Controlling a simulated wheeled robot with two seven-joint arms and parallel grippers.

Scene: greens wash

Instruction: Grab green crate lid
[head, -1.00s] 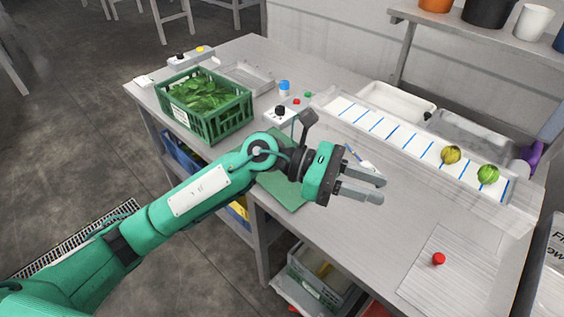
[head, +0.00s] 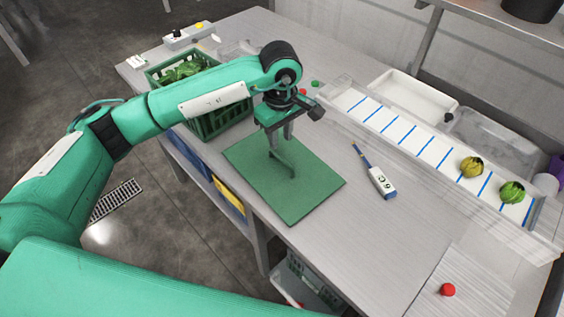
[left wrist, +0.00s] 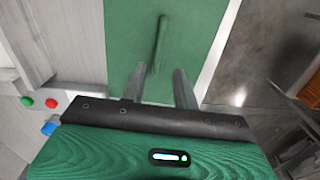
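The green crate lid (head: 310,188) lies flat on the table, a plain rectangular panel with a raised bar handle (head: 284,165) near its middle. My left gripper (head: 279,141) points down above the lid, close to the handle. In the left wrist view its two fingers (left wrist: 159,88) are apart with nothing between them. The handle (left wrist: 157,45) lies ahead of the fingertips there, and the lid (left wrist: 195,35) spreads behind it. The green crate (head: 215,122) with leafy greens stands behind my left arm, which hides part of it. My right gripper is not in view.
A blue-and-white handheld tool (head: 381,182) lies right of the lid. A striped white strip (head: 405,138) with two round vegetables runs along the back right. A red knob (head: 448,289) sits at the lower right. The table's front edge is close to the lid.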

